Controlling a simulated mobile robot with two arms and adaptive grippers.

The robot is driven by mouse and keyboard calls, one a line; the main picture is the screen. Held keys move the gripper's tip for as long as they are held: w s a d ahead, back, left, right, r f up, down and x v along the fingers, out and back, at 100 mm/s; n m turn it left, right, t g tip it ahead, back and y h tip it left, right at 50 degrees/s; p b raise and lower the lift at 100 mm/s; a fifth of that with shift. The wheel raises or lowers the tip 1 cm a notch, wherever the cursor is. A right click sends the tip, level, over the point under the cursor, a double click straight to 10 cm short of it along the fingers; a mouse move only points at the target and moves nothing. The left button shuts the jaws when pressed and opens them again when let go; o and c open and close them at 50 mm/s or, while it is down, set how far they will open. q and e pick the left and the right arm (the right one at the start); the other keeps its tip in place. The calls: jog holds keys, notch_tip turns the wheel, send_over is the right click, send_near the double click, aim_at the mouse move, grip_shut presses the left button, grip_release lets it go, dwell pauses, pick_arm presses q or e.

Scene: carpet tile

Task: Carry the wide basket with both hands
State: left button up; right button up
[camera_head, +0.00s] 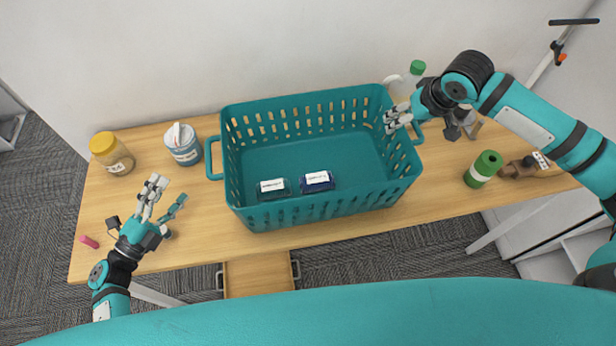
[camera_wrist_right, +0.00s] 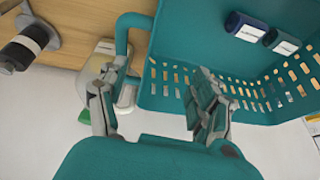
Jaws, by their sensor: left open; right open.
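A wide teal basket (camera_head: 300,206) with slotted walls stands on the wooden table and holds two small labelled containers, a dark teal one (camera_head: 271,188) and a blue one (camera_head: 318,181). A loop handle sticks out at each end, the left one (camera_head: 211,158) and the right one (camera_wrist_right: 122,32). My left gripper (camera_head: 152,190) is open and empty, left of the basket and apart from its left handle. My right gripper (camera_head: 395,117) is open at the basket's right end. In the right wrist view its fingers (camera_wrist_right: 150,100) lie on either side of the end wall and handle region; contact is unclear.
A yellow-lidded jar (camera_head: 112,153) and a blue-and-white tub (camera_head: 183,145) stand left of the basket. A green can (camera_head: 483,168) and a dark bottle (camera_head: 525,167) are at right. A green-capped bottle (camera_head: 416,69) stands behind my right gripper. A pink item (camera_head: 89,241) lies at the left edge.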

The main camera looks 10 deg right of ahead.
jog(key=v, duration=0.6)
jog(key=shift+s+a, duration=0.1)
jog(key=shift+s, duration=0.05)
dwell(0.3)
